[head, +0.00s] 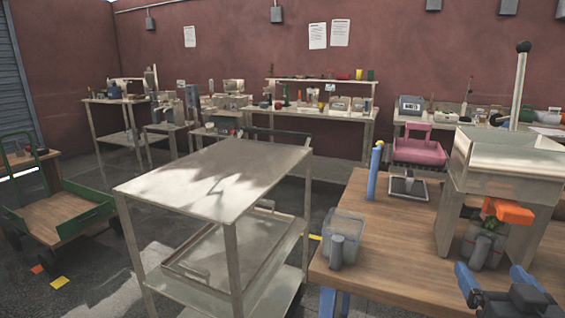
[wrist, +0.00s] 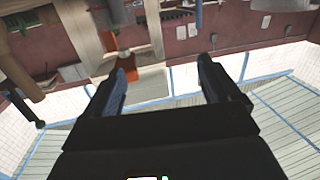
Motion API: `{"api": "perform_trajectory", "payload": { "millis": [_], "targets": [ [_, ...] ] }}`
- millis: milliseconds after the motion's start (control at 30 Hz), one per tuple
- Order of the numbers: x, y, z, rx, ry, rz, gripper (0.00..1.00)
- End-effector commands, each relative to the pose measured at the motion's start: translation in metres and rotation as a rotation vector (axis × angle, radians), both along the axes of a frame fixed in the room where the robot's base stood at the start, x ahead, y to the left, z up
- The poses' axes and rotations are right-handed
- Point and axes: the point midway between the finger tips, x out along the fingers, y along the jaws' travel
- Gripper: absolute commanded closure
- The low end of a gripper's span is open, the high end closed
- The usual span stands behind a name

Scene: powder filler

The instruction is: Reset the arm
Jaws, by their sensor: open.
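My gripper (head: 500,285) shows at the lower right of the head view, over the front of the wooden workbench, with blue-tipped fingers apart and nothing between them. In the wrist view my gripper (wrist: 160,90) is open and empty, and the picture there looks upside down. The powder filler (head: 505,165) is a grey metal machine with a wide hopper, a tall lever and an orange part (head: 508,211) below. A clear container with a grey body (head: 485,245) stands under the orange part, just behind my gripper. A similar container (head: 345,235) stands at the bench's left side.
The wooden bench (head: 390,265) has bare room between the two containers. A blue post (head: 375,172) and a small metal plate stand at its back. A metal cart (head: 215,180) with an empty top is left of it. A green trolley (head: 60,210) stands far left.

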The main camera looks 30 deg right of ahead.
Motion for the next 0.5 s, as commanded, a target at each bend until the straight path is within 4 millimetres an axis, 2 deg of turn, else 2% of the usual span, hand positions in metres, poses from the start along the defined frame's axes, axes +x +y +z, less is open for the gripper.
{"api": "perform_trajectory", "payload": {
  "millis": [33,200,367,500],
  "targets": [
    [-0.004,0.024,-0.015,0.009,0.023,0.048,0.11],
    [-0.025,0.094,-0.045,0.019,0.066,0.192,0.11],
    [-0.056,0.153,-0.064,0.036,0.101,0.322,0.11],
    [-0.091,0.197,-0.073,0.056,0.130,0.430,0.11]
  ]
}}
